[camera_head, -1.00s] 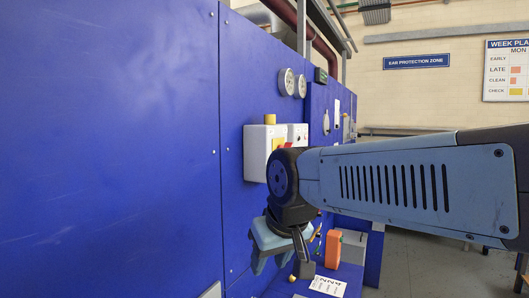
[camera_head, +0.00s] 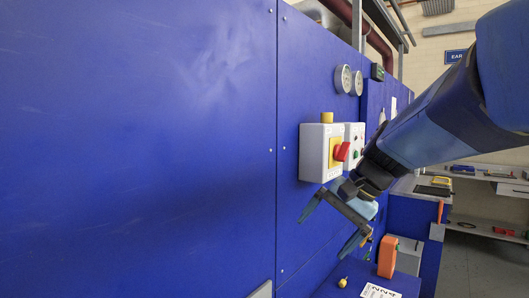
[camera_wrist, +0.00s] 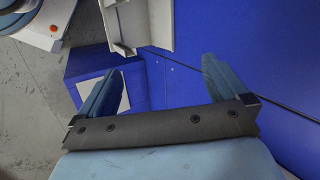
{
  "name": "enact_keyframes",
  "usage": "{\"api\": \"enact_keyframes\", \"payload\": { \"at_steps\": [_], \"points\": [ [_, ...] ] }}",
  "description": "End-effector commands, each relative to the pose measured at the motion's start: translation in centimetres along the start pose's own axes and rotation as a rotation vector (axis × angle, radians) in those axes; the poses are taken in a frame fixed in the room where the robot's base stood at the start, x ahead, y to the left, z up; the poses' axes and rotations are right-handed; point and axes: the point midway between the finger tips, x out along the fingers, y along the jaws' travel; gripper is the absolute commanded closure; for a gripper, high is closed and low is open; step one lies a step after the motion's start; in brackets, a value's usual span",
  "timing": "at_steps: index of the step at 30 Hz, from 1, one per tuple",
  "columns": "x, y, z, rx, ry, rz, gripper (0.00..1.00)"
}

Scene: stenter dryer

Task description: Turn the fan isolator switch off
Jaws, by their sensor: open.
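The isolator switch is a red rotary knob (camera_head: 341,151) on a yellow plate, on the front of a pale grey box (camera_head: 313,152) fixed to the blue panel. Which way the knob points is hard to tell. My gripper (camera_head: 322,237) is open and empty, below the box and apart from the knob, with its fingers angled down and left. In the wrist view my gripper (camera_wrist: 161,66) shows both fingers spread with nothing between them. A pale casing (camera_wrist: 150,20) shows at the top there; the red knob is not visible in that view.
Another control box (camera_head: 354,134) with small buttons sits just behind the switch box. Round gauges (camera_head: 343,79) are above. Below are an orange object (camera_head: 387,256) and a paper sheet (camera_head: 376,291) on a blue ledge. The blue panel (camera_head: 140,150) is bare at left.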

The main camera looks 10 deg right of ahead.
Motion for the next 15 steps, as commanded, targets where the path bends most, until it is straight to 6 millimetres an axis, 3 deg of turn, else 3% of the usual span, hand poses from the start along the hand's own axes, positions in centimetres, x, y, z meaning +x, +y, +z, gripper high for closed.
{"api": "enact_keyframes", "payload": {
  "at_steps": [8, 15],
  "points": [
    [-4.8, -1.9, -8.1, 0.406, -0.124, -0.356, 0.0],
    [-12.0, -0.3, -16.1, 0.641, -0.181, -0.715, 0.0]
  ]
}}
